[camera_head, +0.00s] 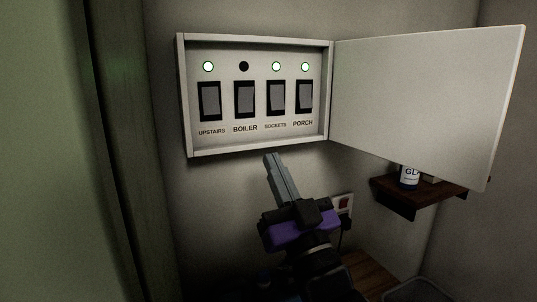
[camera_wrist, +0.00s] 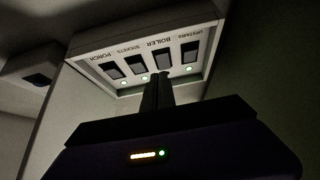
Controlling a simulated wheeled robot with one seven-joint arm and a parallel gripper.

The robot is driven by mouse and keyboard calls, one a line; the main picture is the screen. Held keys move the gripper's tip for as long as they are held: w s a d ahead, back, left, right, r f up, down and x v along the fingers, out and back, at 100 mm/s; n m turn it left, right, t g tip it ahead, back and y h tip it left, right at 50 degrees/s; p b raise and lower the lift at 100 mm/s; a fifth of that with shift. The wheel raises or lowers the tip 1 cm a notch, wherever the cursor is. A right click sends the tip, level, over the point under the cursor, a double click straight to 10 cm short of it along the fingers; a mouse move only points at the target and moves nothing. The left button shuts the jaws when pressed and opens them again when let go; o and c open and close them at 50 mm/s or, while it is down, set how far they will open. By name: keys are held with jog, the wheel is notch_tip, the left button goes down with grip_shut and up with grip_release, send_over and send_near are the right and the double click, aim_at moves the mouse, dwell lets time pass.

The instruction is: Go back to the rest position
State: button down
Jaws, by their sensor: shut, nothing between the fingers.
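My gripper (camera_head: 272,160) is shut and empty. Its fingertips are just below the lower edge of the switch box (camera_head: 187,120) on the wall. The box has a row of several dark rocker switches, labelled UPSTAIRS, BOILER, SOCKETS and PORCH. The lamp above the BOILER switch (camera_head: 245,99) is dark, and the other lamps are lit green. The box door (camera_head: 425,95) stands wide open to the right. In the wrist view my shut fingers (camera_wrist: 157,78) point up towards the box (camera_wrist: 140,35), which looks upside down there.
A small dark shelf (camera_head: 402,204) with a white and blue container (camera_head: 409,178) is below the open door. A wooden surface (camera_head: 372,277) lies lower right. A green panel (camera_head: 45,150) stands at left.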

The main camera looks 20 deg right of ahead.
jog(key=shift+v, duration=0.8)
jog(key=s+f+m+g+h, duration=0.2)
jog(key=s+f+g, duration=0.2)
jog(key=s+f, duration=1.5)
jog(key=s+f+n+g+y, duration=0.2)
jog(key=s+f+g, duration=0.4)
jog(key=s+f, duration=0.9)
jog(key=s, duration=0.4)
jog(key=shift+a+f, duration=0.15)
jog(key=shift+f, duration=0.05)
